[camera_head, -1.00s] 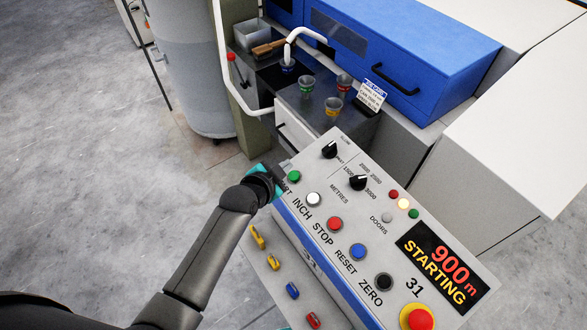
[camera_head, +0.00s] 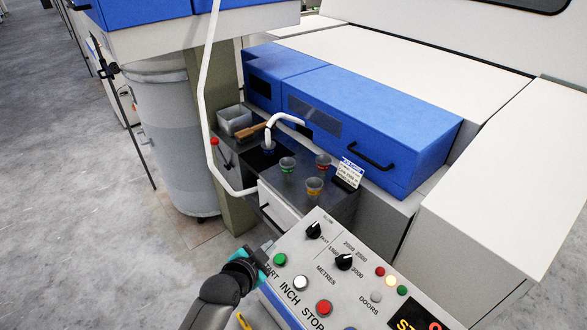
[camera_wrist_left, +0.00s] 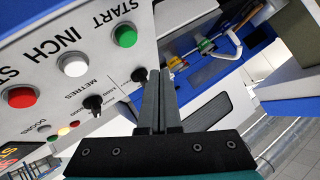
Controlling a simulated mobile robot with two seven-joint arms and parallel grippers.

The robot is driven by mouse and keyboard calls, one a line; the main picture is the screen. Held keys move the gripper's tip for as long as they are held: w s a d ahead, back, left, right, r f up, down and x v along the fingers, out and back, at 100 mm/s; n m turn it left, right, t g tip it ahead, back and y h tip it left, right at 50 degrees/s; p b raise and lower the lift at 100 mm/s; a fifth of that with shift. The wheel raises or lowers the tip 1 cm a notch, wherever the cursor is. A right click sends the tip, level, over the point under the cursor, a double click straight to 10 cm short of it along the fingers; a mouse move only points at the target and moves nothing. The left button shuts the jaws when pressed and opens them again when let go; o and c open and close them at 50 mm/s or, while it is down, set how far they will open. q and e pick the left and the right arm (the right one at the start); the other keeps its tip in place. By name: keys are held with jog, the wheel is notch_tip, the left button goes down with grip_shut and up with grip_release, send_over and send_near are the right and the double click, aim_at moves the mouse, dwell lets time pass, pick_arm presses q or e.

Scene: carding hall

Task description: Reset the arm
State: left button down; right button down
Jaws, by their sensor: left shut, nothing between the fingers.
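My left gripper (camera_head: 266,250) is at the upper left edge of the grey control panel (camera_head: 320,265), beside the green START button (camera_head: 280,259). In the left wrist view its two dark fingers (camera_wrist_left: 160,98) are closed together with nothing between them. They point past the panel's edge, and the green button (camera_wrist_left: 125,35) is to their left, clear of them. I cannot tell whether the fingers touch the panel. The white INCH button (camera_head: 301,283) and red STOP button (camera_head: 324,307) follow down the panel. My right gripper is out of view.
Beyond the panel, several small cups (camera_head: 314,187) and a sign (camera_head: 348,173) stand on a dark top. A white bent pipe (camera_head: 206,100) rises near a grey can (camera_head: 172,130). A blue machine cover (camera_head: 370,125) is behind. The floor at left is open.

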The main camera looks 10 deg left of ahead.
pick_arm(q)
jog(key=s+a+r+n+g+y, duration=0.1)
jog(key=s+a+r+n+g, duration=0.15)
jog(key=s, duration=0.65)
jog(key=s+a+r+n+g+y, duration=0.1)
jog(key=s+n+g, duration=0.2)
jog(key=s, duration=0.5)
jog(key=s+a+r+n+g+y, duration=0.1)
jog(key=s+a+r+n+g, duration=0.15)
jog(key=s, duration=0.65)
notch_tip(320, 180, down, 30)
jog(key=s+g+b, duration=0.1)
jog(key=s+b, duration=0.1)
jog(key=b, duration=0.6)
jog(key=s+a+f+b, duration=0.1)
jog(key=s+f+b, duration=0.3)
jog(key=s+f, duration=0.3)
jog(key=s+a+f+g+b, duration=0.1)
jog(key=s+f+b, duration=0.3)
jog(key=s+f, duration=0.4)
notch_tip(320, 180, down, 7)
jog(key=shift+f, duration=0.15)
